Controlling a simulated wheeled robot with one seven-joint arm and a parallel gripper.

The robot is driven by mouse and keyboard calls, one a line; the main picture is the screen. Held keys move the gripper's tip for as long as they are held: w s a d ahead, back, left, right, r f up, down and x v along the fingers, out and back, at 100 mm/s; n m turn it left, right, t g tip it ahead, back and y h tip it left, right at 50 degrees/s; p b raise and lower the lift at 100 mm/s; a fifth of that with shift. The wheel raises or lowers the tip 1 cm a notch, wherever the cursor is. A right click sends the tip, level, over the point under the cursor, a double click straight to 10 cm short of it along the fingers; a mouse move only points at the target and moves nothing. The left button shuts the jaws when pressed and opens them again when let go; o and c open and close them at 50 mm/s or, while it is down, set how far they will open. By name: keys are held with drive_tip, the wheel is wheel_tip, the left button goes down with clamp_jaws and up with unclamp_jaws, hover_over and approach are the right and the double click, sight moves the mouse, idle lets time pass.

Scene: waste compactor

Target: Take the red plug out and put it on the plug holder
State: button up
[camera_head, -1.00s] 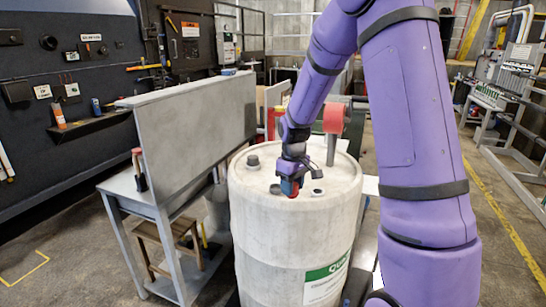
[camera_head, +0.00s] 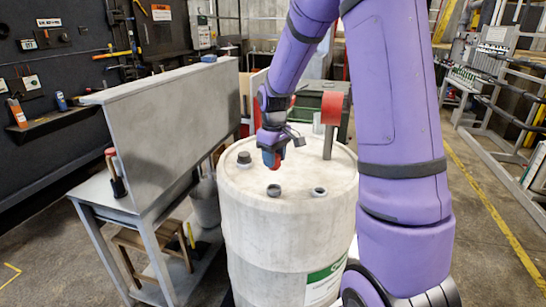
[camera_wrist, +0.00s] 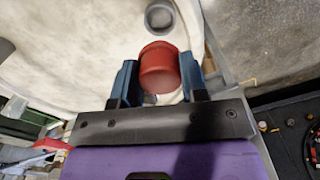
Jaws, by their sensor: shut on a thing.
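The red plug (camera_wrist: 159,68) is between the blue fingers of my gripper (camera_wrist: 158,80) in the wrist view. In the head view my gripper (camera_head: 272,157) is shut on the plug (camera_head: 279,157), above the top of the pale drum (camera_head: 290,235) and clear of it. A small dark round opening (camera_head: 273,190) and a raised round opening (camera_head: 319,191) show on the drum top; a round opening (camera_wrist: 159,17) also shows in the wrist view. I cannot make out a plug holder for certain.
A dark cap (camera_head: 244,157) stands up from the drum's left side. A metal bench (camera_head: 110,205) with an upright panel (camera_head: 165,120) is at left. Open floor (camera_head: 490,240) lies at right.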

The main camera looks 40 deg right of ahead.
drive_tip(key=shift+f, duration=2.85)
drive_tip(key=shift+f, duration=1.3)
drive_tip(key=o, duration=1.1)
drive_tip(key=shift+c, duration=0.4)
drive_tip(key=shift+r, duration=0.15)
drive_tip(key=shift+r, duration=3.4)
